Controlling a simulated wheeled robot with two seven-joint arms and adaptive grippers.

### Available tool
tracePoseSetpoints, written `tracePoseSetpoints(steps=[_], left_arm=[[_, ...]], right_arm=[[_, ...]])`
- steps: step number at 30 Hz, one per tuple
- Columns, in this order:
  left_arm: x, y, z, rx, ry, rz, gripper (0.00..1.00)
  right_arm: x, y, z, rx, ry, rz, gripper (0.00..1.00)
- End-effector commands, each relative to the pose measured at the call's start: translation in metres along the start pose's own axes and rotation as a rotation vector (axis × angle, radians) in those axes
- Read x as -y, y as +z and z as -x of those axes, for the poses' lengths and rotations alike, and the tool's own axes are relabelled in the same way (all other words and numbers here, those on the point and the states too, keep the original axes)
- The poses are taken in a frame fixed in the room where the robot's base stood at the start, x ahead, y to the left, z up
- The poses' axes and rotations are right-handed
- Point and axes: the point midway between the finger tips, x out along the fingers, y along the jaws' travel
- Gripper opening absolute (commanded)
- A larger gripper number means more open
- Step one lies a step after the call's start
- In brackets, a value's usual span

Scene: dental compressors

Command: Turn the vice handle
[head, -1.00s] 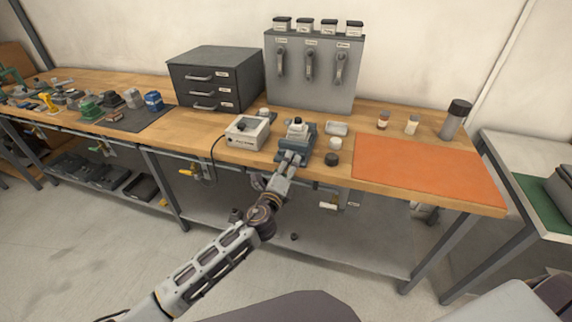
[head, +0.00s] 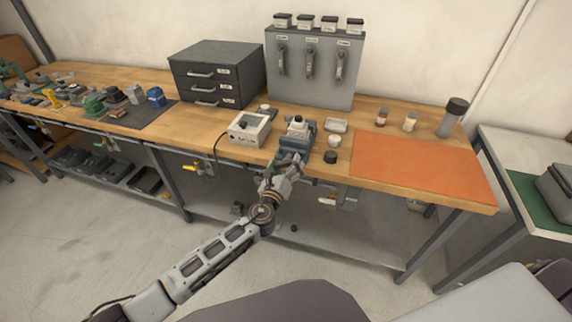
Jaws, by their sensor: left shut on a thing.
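The blue-grey vice (head: 297,134) stands at the front edge of the wooden bench, with a small pale part in its jaws. My left gripper (head: 289,160) reaches up to the front of the vice and is shut on the vice handle. The gripper and wrist hide the handle, so its angle cannot be told. My right gripper is not in view.
A white box with a display (head: 249,128) stands just left of the vice. A black round cap (head: 330,157) and a small white dish (head: 337,125) are at its right. An orange mat (head: 422,172) lies further right. A grey drawer cabinet (head: 217,75) stands behind.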

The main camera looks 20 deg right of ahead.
Motion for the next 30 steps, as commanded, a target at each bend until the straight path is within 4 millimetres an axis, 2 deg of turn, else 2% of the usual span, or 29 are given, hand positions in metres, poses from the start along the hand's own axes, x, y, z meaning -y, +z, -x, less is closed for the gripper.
tracePoseSetpoints(steps=[9,10,14,30], left_arm=[[-0.0012,-0.0032,0.0009,-0.004,0.002,-0.002,0.56],[-0.0012,-0.0032,0.0009,-0.004,0.002,-0.002,0.82],[-0.0009,-0.0025,0.0007,-0.003,0.001,-0.001,0.99],[-0.0002,-0.0007,0.0026,-0.001,0.000,0.000,1.00]], right_arm=[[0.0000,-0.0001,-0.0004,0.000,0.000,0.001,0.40],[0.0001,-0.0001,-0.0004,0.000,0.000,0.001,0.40],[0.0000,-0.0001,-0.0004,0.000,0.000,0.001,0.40],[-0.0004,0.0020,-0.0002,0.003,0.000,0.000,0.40]])
